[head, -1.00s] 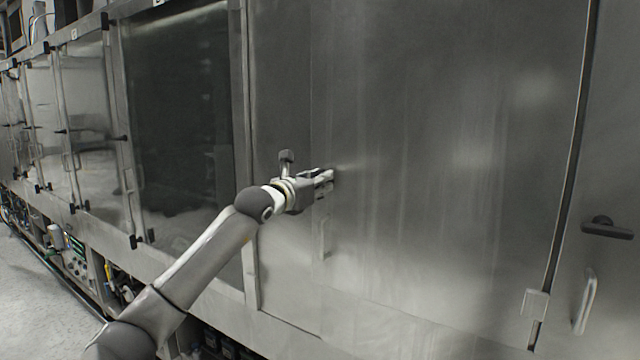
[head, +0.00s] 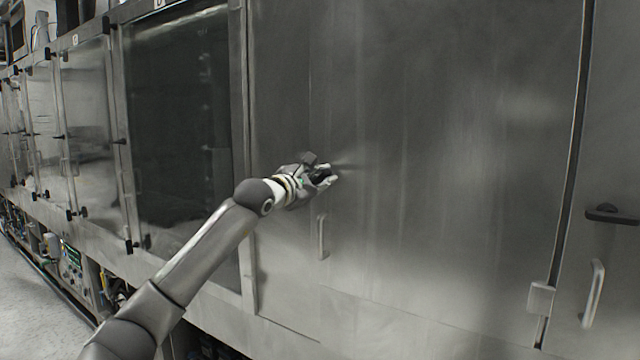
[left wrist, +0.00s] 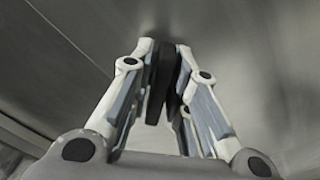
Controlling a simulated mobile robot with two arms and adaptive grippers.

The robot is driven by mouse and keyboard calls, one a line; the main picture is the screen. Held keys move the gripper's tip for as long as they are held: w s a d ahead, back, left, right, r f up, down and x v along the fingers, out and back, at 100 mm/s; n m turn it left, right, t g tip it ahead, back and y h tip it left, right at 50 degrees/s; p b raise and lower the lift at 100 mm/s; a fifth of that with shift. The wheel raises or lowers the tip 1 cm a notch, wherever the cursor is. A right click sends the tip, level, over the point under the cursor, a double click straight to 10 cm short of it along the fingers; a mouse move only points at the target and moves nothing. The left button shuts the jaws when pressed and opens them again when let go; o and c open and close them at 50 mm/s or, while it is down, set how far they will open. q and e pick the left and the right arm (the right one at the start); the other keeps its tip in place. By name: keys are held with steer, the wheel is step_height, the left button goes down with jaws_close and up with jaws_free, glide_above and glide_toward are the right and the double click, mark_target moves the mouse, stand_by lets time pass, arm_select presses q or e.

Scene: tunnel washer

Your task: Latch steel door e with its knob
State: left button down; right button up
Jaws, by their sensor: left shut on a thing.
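The wide plain steel door (head: 450,130) fills the middle and right of the head view. Its face looks about flush with the panel to its left. My left gripper (head: 328,176) is at the door's left edge, shut on a dark knob (head: 319,174) that is mostly hidden by the fingers. In the left wrist view, the dark knob (left wrist: 166,75) is a narrow upright shape between the fingertips, close to the steel surface. I cannot tell from these views whether the latch is engaged. My right gripper is not in view.
A bar handle (head: 322,237) sticks out just below my left gripper. At the right, another door carries a black knob (head: 611,214) and a bar handle (head: 594,293), beside a hinge (head: 540,299). Glass-fronted doors (head: 180,130) line the left. Bare floor (head: 30,290) lies at lower left.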

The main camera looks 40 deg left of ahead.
arm_select(q)
steer(key=m, duration=0.3)
steer(key=shift+m, duration=0.4)
steer(key=m, duration=0.4)
steer(key=shift+d+f, duration=0.1)
steer(key=shift+f, duration=0.1)
steer(key=shift+m, duration=0.3)
steer(key=c, duration=1.5)
jaws_free()
steer(key=shift+s+d, duration=0.2)
steer(key=shift+s, duration=1.8)
steer(key=shift+s+d, duration=0.2)
steer(key=shift+s, duration=1.8)
steer(key=shift+s+d, duration=0.2)
steer(key=shift+s, duration=1.8)
